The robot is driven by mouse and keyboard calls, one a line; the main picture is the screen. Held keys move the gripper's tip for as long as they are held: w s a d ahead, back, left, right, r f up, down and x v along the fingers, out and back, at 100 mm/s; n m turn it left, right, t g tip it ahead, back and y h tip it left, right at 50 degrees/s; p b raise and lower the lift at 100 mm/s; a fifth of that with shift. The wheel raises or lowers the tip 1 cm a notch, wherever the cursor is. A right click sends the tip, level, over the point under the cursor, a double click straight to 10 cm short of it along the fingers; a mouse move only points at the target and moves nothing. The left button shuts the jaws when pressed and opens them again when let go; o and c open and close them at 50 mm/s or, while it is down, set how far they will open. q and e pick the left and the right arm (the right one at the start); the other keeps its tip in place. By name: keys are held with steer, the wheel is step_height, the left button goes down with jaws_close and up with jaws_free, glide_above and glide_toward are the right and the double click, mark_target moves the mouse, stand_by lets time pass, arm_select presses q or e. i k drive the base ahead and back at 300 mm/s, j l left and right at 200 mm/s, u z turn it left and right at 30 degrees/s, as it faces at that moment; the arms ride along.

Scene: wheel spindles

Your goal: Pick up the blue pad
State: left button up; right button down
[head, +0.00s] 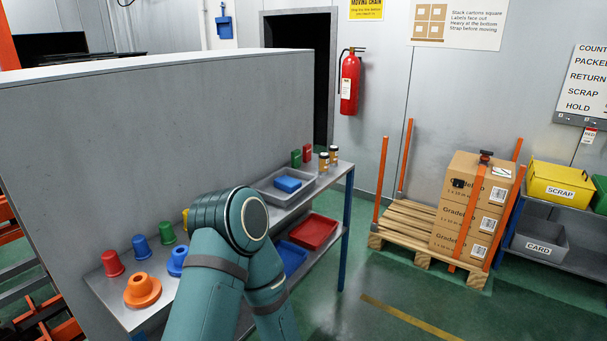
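A small blue block, which looks like the blue pad (288,184), lies in a grey tray (262,190) on the top of a grey bench (105,291). The tray is toward the bench's right end. A teal arm of mine rises from the bottom edge and bends in front of the bench, apart from the blue pad in the picture. Neither of my grippers shows, so I cannot see what they hold.
Red (113,263), blue (141,247) and green (167,233) spindles and an orange flanged piece (142,290) stand on the bench's left part. Green (296,158) and red (307,153) blocks stand behind the tray. A red bin (314,232) sits on the lower shelf.

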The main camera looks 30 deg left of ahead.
mark_target(286, 183)
steer(key=i+u, duration=0.1)
steer(key=i, duration=0.35)
steer(key=i+l+u, duration=0.15)
steer(key=i, duration=0.3)
steer(key=i+l+u, duration=0.1)
steer(key=i, duration=0.35)
